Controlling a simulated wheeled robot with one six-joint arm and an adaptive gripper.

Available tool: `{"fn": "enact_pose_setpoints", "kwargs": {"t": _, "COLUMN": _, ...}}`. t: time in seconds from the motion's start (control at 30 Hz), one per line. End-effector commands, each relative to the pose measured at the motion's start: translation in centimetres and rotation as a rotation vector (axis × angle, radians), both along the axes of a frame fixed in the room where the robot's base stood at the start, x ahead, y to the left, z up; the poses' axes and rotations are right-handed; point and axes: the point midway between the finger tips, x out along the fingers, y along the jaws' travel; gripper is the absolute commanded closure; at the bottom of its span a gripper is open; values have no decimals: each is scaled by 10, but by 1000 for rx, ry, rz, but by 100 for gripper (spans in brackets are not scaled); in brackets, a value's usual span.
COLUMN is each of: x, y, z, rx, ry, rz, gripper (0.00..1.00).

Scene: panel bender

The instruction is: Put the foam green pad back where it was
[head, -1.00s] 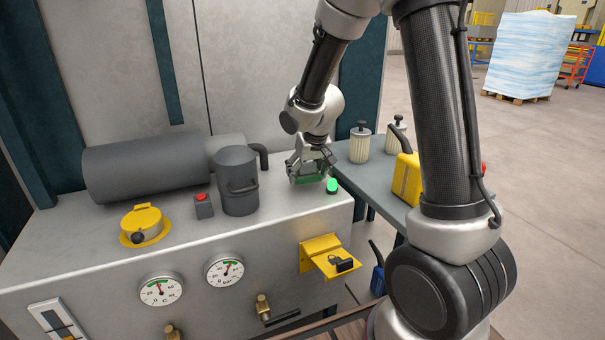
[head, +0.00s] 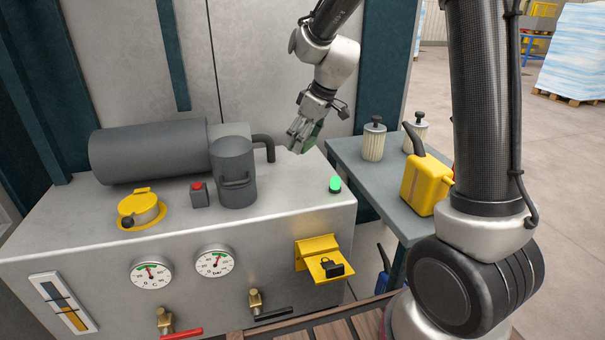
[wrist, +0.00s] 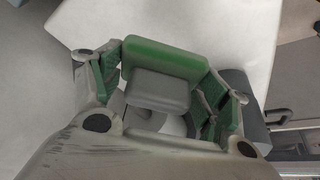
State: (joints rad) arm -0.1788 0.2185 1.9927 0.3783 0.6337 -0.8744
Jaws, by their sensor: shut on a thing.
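The foam green pad (wrist: 165,58) is a small block with a green top layer and a grey part below, seen between my fingers in the wrist view. My gripper (wrist: 160,92) is shut on it; its fingers have green inner faces. In the head view my gripper (head: 301,138) is in front of the grey wall panel, above the back right of the metal cabinet top (head: 285,190). A bit of dark green (head: 315,134) shows beside the fingers there; most of the pad is hidden. The pad appears clear of the cabinet top.
A green lamp (head: 335,184) stands at the cabinet's right edge. A dark canister (head: 234,175), red button box (head: 199,194) and yellow cap (head: 139,208) stand further left. A side table (head: 378,190) holds filters and a yellow can (head: 426,186).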

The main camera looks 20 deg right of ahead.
Motion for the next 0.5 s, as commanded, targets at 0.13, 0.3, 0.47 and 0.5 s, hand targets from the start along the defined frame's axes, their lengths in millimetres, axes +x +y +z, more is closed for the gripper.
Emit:
{"fn": "enact_pose_setpoints", "kwargs": {"t": 0.13, "x": -1, "y": 1, "z": -31, "rx": -1, "ry": 6, "rz": 7, "gripper": 47}}
{"fn": "enact_pose_setpoints", "kwargs": {"t": 0.3, "x": 0, "y": 1, "z": -52, "rx": -1, "ry": 2, "rz": 5, "gripper": 47}}
{"fn": "enact_pose_setpoints", "kwargs": {"t": 0.47, "x": -1, "y": 0, "z": -69, "rx": -2, "ry": 4, "rz": 5, "gripper": 47}}
{"fn": "enact_pose_setpoints", "kwargs": {"t": 0.5, "x": -1, "y": 0, "z": -75, "rx": -1, "ry": 4, "rz": 5, "gripper": 47}}
